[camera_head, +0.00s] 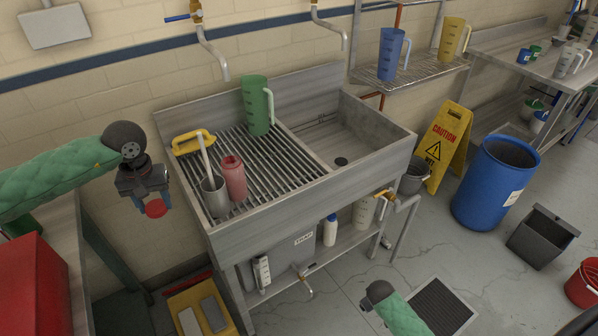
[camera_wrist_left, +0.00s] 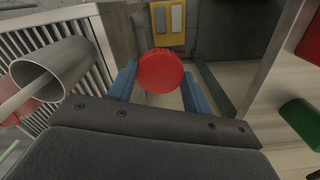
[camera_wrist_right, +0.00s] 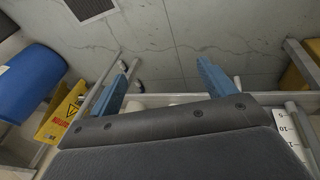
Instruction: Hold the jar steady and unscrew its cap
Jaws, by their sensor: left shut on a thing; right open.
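The jar (camera_head: 234,181) is red and stands upright on the slatted drainboard, its narrow neck bare with no cap on it. The red round cap (camera_head: 155,208) is in my left gripper (camera_head: 152,200), left of the sink unit and away from the jar. In the left wrist view the cap (camera_wrist_left: 160,72) sits between the blue fingers. My right gripper (camera_wrist_right: 163,82) is open and empty, over the floor in front of the sink. In the head view its fingers are mostly hidden.
A metal cup (camera_head: 215,197) with a handled tool in it stands close beside the jar. A green jug (camera_head: 257,105) is behind them on the drainboard. The sink basin (camera_head: 350,140) is empty at right. A red box (camera_head: 35,290) stands at lower left.

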